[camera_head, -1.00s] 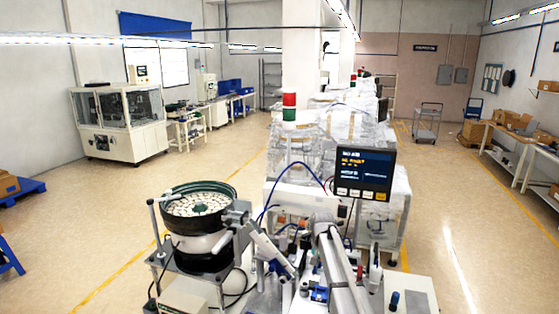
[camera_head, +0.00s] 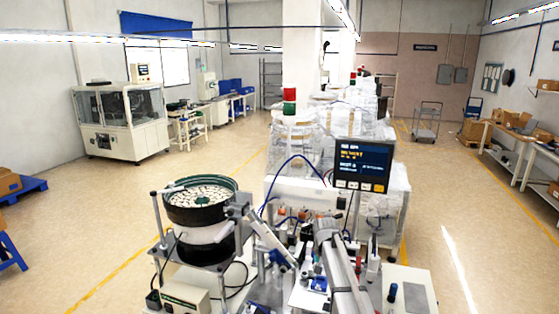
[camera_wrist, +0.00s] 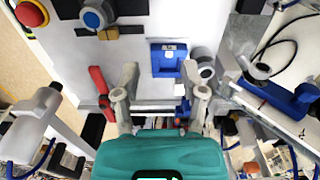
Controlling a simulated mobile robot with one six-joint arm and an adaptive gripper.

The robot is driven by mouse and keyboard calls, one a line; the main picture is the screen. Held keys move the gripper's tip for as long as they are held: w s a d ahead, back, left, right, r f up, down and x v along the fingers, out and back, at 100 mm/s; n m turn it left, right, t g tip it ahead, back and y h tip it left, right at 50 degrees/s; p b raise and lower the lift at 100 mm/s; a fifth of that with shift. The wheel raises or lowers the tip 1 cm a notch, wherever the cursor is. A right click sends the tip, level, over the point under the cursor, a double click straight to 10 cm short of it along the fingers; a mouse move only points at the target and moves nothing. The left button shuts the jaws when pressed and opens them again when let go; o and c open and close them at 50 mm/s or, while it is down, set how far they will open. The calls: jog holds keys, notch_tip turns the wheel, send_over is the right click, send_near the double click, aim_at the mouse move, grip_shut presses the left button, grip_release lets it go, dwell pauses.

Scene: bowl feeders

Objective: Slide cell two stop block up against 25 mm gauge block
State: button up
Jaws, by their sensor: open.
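In the wrist view a blue U-shaped piece (camera_wrist: 157,67) with a small pale silver block (camera_wrist: 168,54) in it lies on a light plate, near my fingertips; the pale block may be the gauge block. A small blue part (camera_wrist: 182,108) shows beside a grey rail (camera_wrist: 158,103) between my fingers; I cannot tell whether it is the stop block. My gripper (camera_wrist: 160,72) is open, with nothing visible held between its two grey fingers. In the head view a blue piece (camera_head: 318,284) shows beside my arm, which hides part of the cell.
A red handle (camera_wrist: 101,80) stands left of my fingers. A red emergency button (camera_wrist: 93,18) and a round grey-blue knob (camera_wrist: 206,68) are close by. The bowl feeder (camera_head: 200,205) stands left of the cell and a display (camera_head: 362,165) behind it.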

jog(key=s+d+f+n+b, duration=0.1)
jog(key=s+f+b, duration=0.5)
jog(key=s, duration=0.7)
jog(key=s+d+f+n+b, duration=0.1)
jog(key=s+f+n+b, duration=0.1)
jog(key=s+f+b, duration=0.5)
jog(key=s, duration=0.6)
jog(key=shift+f, duration=0.3)
